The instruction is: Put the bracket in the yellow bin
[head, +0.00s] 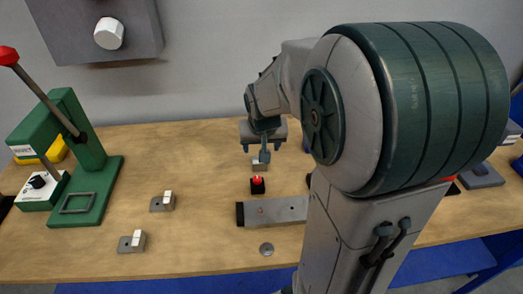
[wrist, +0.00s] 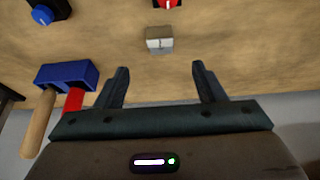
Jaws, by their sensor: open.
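My gripper (head: 265,152) is open and empty above the back middle of the bench. In the wrist view its two fingers (wrist: 160,70) stand apart. A small grey block-like piece (wrist: 159,39), perhaps a bracket, lies on the wood just beyond the fingertips, roughly centred between them. It also shows in the head view (head: 259,166), partly hidden by my gripper. Two similar grey stepped pieces with pale uprights lie at the left, one farther back (head: 162,203) and one nearer (head: 131,243). A yellow container (head: 57,150), likely the bin, is mostly hidden behind the green press.
A green lever press (head: 88,190) stands at the left. A red-topped button (head: 257,185) and a grey bar (head: 275,211) lie in front of my gripper.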

